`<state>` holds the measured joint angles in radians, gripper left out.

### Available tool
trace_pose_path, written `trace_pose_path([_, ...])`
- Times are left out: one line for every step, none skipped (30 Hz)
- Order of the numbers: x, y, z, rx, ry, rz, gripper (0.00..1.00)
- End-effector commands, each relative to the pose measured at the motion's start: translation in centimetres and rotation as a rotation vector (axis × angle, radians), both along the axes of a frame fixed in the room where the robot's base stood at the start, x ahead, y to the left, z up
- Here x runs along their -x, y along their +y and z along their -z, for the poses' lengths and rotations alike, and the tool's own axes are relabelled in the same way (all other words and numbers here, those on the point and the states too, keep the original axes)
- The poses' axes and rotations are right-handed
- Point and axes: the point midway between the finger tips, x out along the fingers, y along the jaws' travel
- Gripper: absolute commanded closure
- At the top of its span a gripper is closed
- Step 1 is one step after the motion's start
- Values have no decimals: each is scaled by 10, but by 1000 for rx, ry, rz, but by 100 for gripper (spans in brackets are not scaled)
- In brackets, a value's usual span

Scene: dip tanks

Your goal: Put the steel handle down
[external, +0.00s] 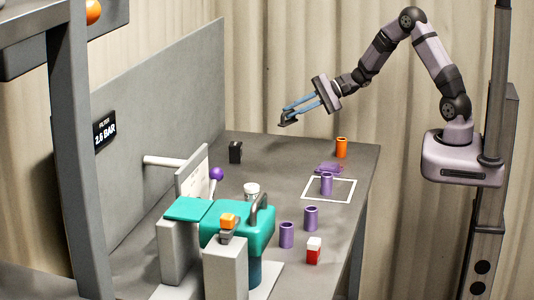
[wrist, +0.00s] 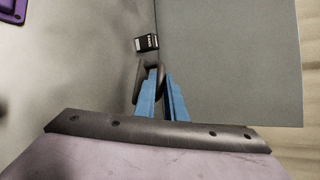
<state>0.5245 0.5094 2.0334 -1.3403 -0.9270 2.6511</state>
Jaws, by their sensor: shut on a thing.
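My gripper (external: 291,113) is up in the air above the back of the grey table, its blue fingers pointing left and slightly down. It is shut on a small dark grey piece, the steel handle (external: 287,120), at the fingertips. In the wrist view, the blue fingers of my gripper (wrist: 156,80) close together around the handle (wrist: 139,82), which shows as a dark curved bar. Part of the handle is hidden by the fingers. It is clear of the table.
A black block (external: 235,152) stands at the back left of the table (external: 275,150). A white-outlined square (external: 306,198) has a purple cup (external: 327,184) in it. A teal tank (external: 225,238) with a dark arched bar is in front.

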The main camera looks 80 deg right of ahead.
Motion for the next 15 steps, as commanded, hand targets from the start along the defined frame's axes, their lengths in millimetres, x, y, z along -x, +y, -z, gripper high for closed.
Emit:
trace_pose_path([0,0,7,-3,3,1,100])
trace_pose_path([0,0,11,-3,3,1,100])
trace_pose_path([0,0,17,-3,5,1,100])
trace_pose_path([0,0,22,-4,4,1,100])
trace_pose_path([0,0,27,-4,4,1,100])
trace_pose_path([0,0,33,-4,4,0,100])
trace_pose_path([0,0,38,-4,4,0,100])
trace_pose_path([0,0,42,-4,3,2,100])
trace_pose_path([0,0,47,-3,3,1,100])
trace_pose_path([0,0,50,-3,3,1,100])
trace_pose_path([0,0,53,-2,2,1,100])
trace_pose_path([0,0,55,-1,1,2,100])
trace_pose_path([0,0,57,-1,1,2,100])
trace_pose_path([0,0,58,-1,0,2,100])
trace_pose_path([0,0,59,-1,0,2,100])
